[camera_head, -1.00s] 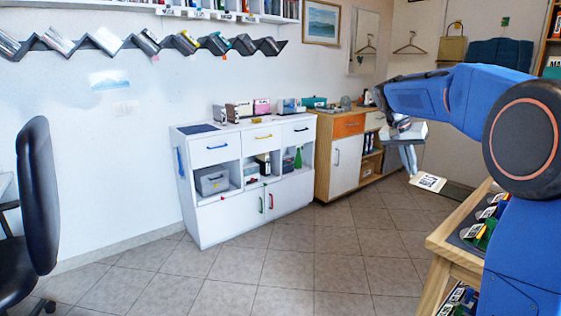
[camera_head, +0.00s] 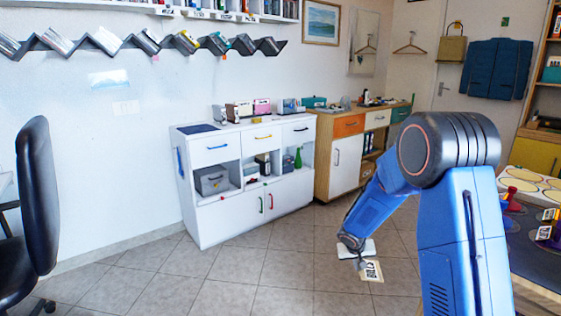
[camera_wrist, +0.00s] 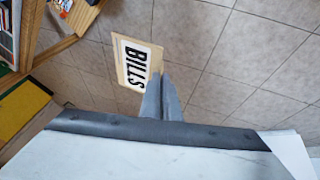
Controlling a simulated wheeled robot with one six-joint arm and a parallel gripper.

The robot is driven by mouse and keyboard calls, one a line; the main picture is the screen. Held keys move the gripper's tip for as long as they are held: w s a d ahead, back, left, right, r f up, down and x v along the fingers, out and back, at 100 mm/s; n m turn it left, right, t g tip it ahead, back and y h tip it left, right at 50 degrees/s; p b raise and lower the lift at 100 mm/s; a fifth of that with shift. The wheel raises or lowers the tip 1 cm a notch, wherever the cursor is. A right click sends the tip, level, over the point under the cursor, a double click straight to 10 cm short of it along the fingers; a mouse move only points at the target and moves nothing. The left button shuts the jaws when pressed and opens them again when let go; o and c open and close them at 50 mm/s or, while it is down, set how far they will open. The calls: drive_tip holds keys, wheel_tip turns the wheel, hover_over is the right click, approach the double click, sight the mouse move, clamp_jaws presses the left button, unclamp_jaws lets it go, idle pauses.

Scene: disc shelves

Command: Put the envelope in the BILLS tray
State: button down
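The envelope (camera_head: 372,271) is a flat cream piece with a white label reading BILLS. It also shows in the wrist view (camera_wrist: 124,75), just beyond my fingertips. My gripper (camera_head: 360,262) is low over the tiled floor in the head view, with the envelope hanging from it. In the wrist view the two grey fingers of my gripper (camera_wrist: 164,85) are close together at the envelope's edge, shut on it. I cannot make out a tray marked BILLS in either view.
A white cabinet (camera_head: 228,222) with drawers and open shelves stands against the wall. A wooden cabinet (camera_head: 343,169) stands beside it. A black chair (camera_head: 38,195) is at the left. A table with discs (camera_head: 535,182) is close at the right. The middle floor is clear.

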drive_tip(key=s+f, duration=0.2)
drive_tip(key=f, duration=0.7)
drive_tip(key=s+a+f, duration=0.1)
drive_tip(key=s+f, duration=0.2)
drive_tip(key=f, duration=0.5)
drive_tip(key=shift+a+f, duration=0.25)
drive_tip(key=shift+f, duration=0.15)
